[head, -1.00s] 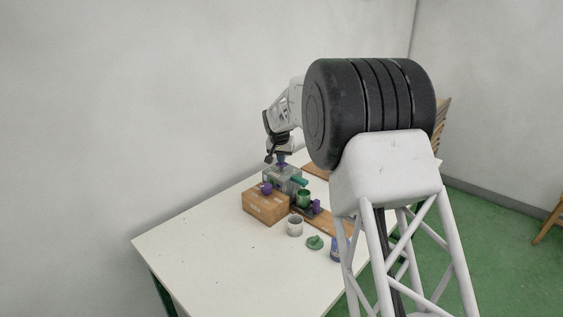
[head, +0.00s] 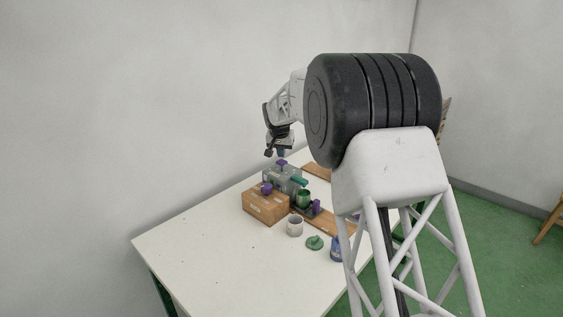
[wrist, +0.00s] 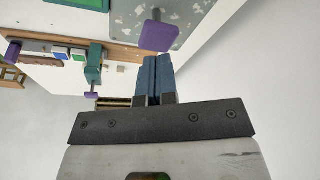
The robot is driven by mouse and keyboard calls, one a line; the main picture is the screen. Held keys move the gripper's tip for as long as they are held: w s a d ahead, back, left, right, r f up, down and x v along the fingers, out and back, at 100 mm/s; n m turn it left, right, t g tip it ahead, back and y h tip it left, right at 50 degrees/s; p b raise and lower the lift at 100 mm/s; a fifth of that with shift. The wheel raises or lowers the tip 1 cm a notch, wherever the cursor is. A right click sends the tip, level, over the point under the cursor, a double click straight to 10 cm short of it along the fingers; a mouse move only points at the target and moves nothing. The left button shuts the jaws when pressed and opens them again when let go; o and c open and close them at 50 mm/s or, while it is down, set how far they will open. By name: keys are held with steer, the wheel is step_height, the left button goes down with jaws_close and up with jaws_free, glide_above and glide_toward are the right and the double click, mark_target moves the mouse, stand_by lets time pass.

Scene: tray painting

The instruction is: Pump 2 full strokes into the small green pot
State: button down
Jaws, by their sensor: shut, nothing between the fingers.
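A grey metal box with a purple pump knob (head: 282,162) on a stem stands at the back of the table. A green spout (head: 300,181) sticks out from the box to the right. The small green pot (head: 303,199) stands upright below and close to the spout's end; I cannot see inside it. My gripper (head: 281,153) is just above the purple knob, shut and empty. In the wrist view the blue fingertips (wrist: 154,77) are together, and the purple knob's square plate (wrist: 160,37) shows beyond them. The knob's stem rises clear of the grey box top (wrist: 195,12).
Another purple part (head: 316,207) is beside the pot. The table's front left is clear.

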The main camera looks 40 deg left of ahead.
mark_target(282, 161)
steer(key=shift+r, duration=0.1)
stand_by(0.3)
steer(key=shift+r, duration=2.4)
steer(key=shift+d, duration=0.1)
